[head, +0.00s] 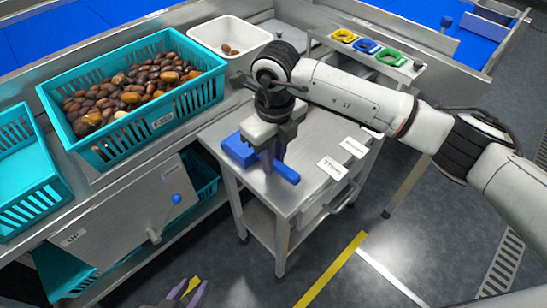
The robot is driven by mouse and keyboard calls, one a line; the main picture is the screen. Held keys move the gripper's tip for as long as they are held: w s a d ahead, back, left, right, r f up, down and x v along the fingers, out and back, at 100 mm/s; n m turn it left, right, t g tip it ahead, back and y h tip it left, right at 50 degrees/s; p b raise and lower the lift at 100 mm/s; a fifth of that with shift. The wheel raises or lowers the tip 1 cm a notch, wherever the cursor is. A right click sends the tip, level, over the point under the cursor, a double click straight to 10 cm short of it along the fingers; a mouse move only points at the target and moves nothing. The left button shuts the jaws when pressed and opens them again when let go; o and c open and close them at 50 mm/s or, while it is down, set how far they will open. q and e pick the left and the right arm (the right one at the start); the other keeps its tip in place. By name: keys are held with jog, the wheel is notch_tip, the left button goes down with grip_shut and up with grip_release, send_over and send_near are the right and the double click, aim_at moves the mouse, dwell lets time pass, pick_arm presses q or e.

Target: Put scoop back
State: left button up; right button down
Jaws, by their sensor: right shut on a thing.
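The blue scoop (239,151) is at the small steel cart, its broad part left of my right gripper and a blue bar-shaped part sticking out to the right. My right gripper (268,163) points down and is shut on the scoop, hiding its middle. The scoop is on or just above the cart top (310,140); I cannot tell whether it touches. My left gripper (186,292) is low at the bottom edge, partly cut off, with its fingers apart and nothing seen between them but floor.
A teal crate (163,122) full of dates stands on the steel bench. A white tub (199,36) with a few dates is behind it. Labels lie on the cart's right side. Yellow, blue and green items sit on a shelf (347,49) at the back. An empty teal crate (28,188) is at left.

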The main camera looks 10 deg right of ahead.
jog(key=shift+f, duration=0.15)
jog(key=c, duration=1.7)
grip_release()
jog(key=shift+o, duration=0.2)
notch_tip(320, 180, up, 12)
jog(key=shift+r+b, duration=0.2)
jog(key=shift+b, duration=0.1)
jog(key=shift+s, duration=0.1)
